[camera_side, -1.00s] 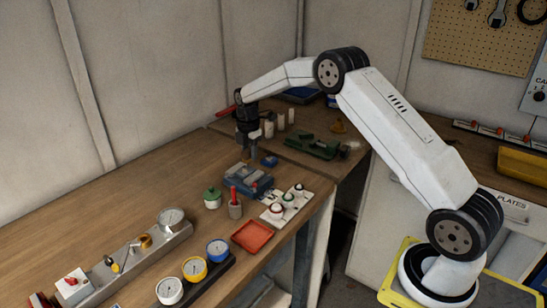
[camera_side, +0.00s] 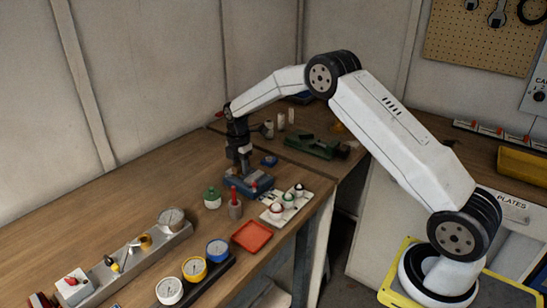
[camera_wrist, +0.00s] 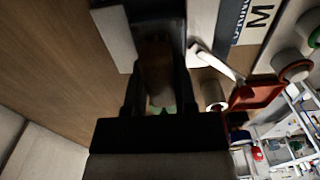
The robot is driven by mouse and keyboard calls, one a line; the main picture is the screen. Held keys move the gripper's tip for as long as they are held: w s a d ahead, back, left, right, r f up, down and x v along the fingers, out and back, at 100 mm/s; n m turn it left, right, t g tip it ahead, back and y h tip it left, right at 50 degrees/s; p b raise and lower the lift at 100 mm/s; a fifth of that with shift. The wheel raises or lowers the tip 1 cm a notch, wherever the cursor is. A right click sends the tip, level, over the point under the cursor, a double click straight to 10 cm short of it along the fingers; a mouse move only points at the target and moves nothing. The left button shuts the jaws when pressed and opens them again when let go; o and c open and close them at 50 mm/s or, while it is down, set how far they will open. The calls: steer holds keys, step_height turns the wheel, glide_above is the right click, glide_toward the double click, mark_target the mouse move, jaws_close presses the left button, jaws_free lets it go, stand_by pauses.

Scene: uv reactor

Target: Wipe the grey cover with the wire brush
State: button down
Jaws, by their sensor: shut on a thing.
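My gripper (camera_side: 244,165) points down over a blue block with grey upper parts (camera_side: 262,183) on the bench. It is shut on a dark brown piece (camera_wrist: 156,62), seen between the fingers in the wrist view, which looks like the wire brush's handle. The bristles are hidden, and I cannot tell whether they touch anything. The grey upper parts may be the grey cover; my gripper partly hides them in the side view. A plain grey surface (camera_wrist: 115,38) also shows beside the fingers in the wrist view.
A green-lidded jar (camera_side: 212,198), a grey cup with a red handle (camera_side: 235,205) and a white panel with round knobs (camera_side: 284,206) stand close in front. A red tray (camera_side: 252,236) and several gauges lie nearer. A green tool (camera_side: 314,146) lies behind.

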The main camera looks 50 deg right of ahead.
steer(key=shift+d, duration=2.15)
steer(key=shift+s, duration=0.25)
steer(key=shift+w+a, duration=0.1)
steer(key=shift+a, duration=2.6)
steer(key=shift+d, duration=2.85)
step_height(320, 180, up, 8)
steer(key=shift+a, duration=0.15)
steer(key=shift+r, duration=0.1)
